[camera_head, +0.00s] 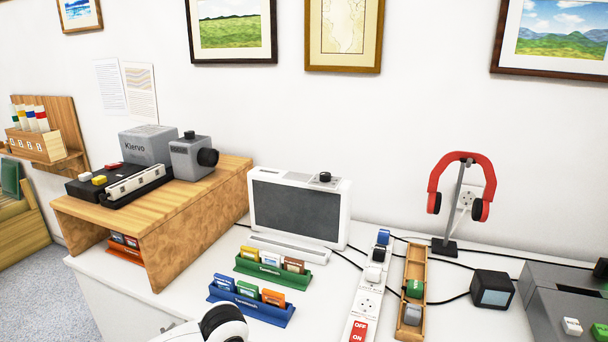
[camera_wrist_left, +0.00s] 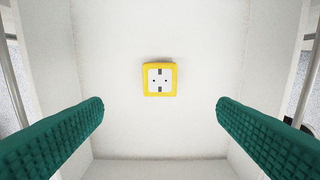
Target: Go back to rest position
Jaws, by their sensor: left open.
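In the left wrist view my left gripper (camera_wrist_left: 160,108) is open. Its two green textured fingers stand wide apart with nothing between them. In the head view a rounded white and black part of my own arm shows at the bottom edge, and the left fingers are not visible there. My right gripper is in neither view.
A white desk (camera_head: 330,268) holds a wooden riser (camera_head: 200,222), a grey-screened device (camera_head: 297,208), green (camera_head: 272,274) and blue (camera_head: 250,305) card holders, a power strip (camera_head: 368,300), a wooden tray (camera_head: 413,262), a headphone stand (camera_head: 446,245) and a dark cube (camera_head: 491,290). Framed prints hang behind.

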